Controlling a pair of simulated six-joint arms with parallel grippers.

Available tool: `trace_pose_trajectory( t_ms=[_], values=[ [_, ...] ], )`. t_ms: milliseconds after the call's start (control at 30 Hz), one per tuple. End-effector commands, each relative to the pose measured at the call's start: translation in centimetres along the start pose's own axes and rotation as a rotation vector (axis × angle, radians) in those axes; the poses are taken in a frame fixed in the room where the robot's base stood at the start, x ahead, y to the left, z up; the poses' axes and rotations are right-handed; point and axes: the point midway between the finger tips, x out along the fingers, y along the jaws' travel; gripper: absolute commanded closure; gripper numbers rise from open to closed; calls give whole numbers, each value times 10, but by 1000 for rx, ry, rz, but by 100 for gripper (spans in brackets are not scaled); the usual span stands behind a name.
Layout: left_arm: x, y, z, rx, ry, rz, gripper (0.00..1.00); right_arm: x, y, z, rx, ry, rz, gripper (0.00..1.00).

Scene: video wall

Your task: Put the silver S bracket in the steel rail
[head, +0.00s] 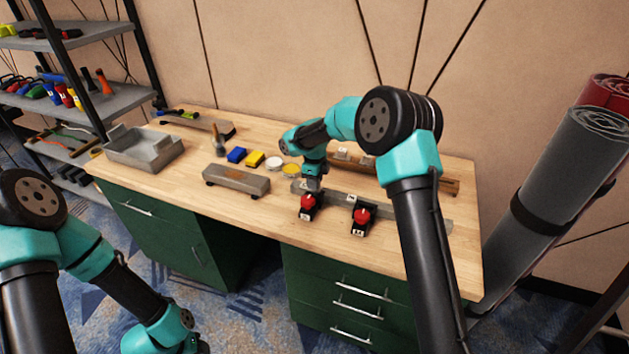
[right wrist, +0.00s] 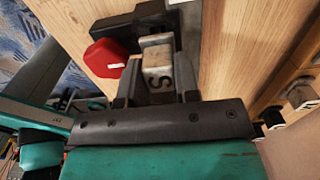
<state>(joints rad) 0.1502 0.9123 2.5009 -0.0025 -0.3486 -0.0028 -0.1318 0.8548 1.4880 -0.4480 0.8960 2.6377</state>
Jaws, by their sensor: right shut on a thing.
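The silver S bracket (right wrist: 158,80), a small metal block marked with a black S, sits between the two fingers of my right gripper (right wrist: 152,86). The gripper is shut on it, and it shows small in the head view (head: 313,184) over the left part of the steel rail. The steel rail (head: 405,213) is a long grey bar lying across the right half of the bench, partly hidden by my right arm. Whether the bracket touches the rail I cannot tell. My left arm hangs at the lower left, its fingers outside the frame.
Two red-topped black clamps (head: 360,219) stand at the rail's front side; a red knob (right wrist: 107,57) is close beside the bracket. A wooden rack (head: 450,185) with labelled pieces lies behind. A grey block (head: 236,180), yellow and blue pieces and a grey tray (head: 143,149) stand left.

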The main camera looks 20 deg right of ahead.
Motion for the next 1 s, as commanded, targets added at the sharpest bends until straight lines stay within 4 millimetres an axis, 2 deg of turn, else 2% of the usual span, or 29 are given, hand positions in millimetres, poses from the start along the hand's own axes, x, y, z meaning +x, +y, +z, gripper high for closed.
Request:
trace_pose_trajectory(
  t_ms=[1000],
  values=[
    [0,0,0,0,0,0,57,16,0,0,0,0,0,100]
  ],
)
